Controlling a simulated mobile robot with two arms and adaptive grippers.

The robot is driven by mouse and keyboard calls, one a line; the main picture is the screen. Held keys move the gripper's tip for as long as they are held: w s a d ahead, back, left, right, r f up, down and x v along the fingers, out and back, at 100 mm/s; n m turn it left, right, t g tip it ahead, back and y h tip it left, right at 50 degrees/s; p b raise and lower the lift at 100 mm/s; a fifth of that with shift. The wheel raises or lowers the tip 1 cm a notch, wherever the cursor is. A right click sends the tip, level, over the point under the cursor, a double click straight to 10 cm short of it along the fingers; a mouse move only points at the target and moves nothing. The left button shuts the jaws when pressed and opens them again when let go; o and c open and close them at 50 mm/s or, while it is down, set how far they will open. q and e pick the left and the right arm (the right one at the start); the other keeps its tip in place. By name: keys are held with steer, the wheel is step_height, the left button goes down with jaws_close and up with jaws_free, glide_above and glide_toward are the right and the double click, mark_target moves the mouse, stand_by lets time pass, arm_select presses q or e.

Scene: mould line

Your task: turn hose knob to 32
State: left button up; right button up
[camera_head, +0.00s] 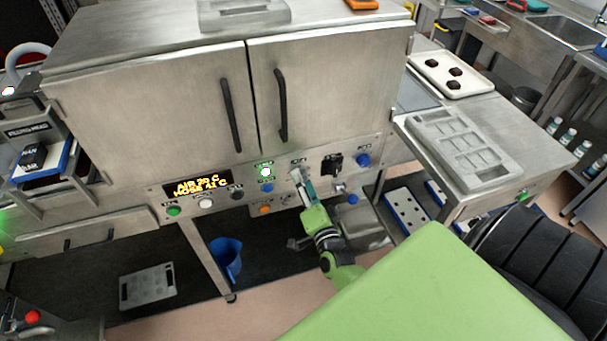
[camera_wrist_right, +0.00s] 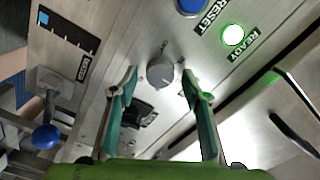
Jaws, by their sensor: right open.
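The control panel (camera_head: 220,190) runs below the cabinet doors. Its amber display (camera_head: 198,185) reads what looks like AIR 20 C and HOSE 41 C. My right gripper (camera_head: 301,180) is at the panel, right of the display. In the right wrist view a round grey knob (camera_wrist_right: 161,72) sits on the panel between the teal fingertips of my open right gripper (camera_wrist_right: 157,82), with a gap on each side. I cannot read a label naming this knob. In the head view the gripper partly hides it. My left gripper is out of view.
A blue button (camera_wrist_right: 190,5) marked RESET and a lit green READY lamp (camera_wrist_right: 233,35) are close by. A blue ball-ended handle (camera_wrist_right: 46,136) sticks out at left in the wrist view. A blue bucket (camera_head: 228,258) stands below the panel.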

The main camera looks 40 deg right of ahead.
steer(key=v, duration=1.1)
steer(key=shift+s, duration=0.35)
steer(key=shift+a, duration=0.2)
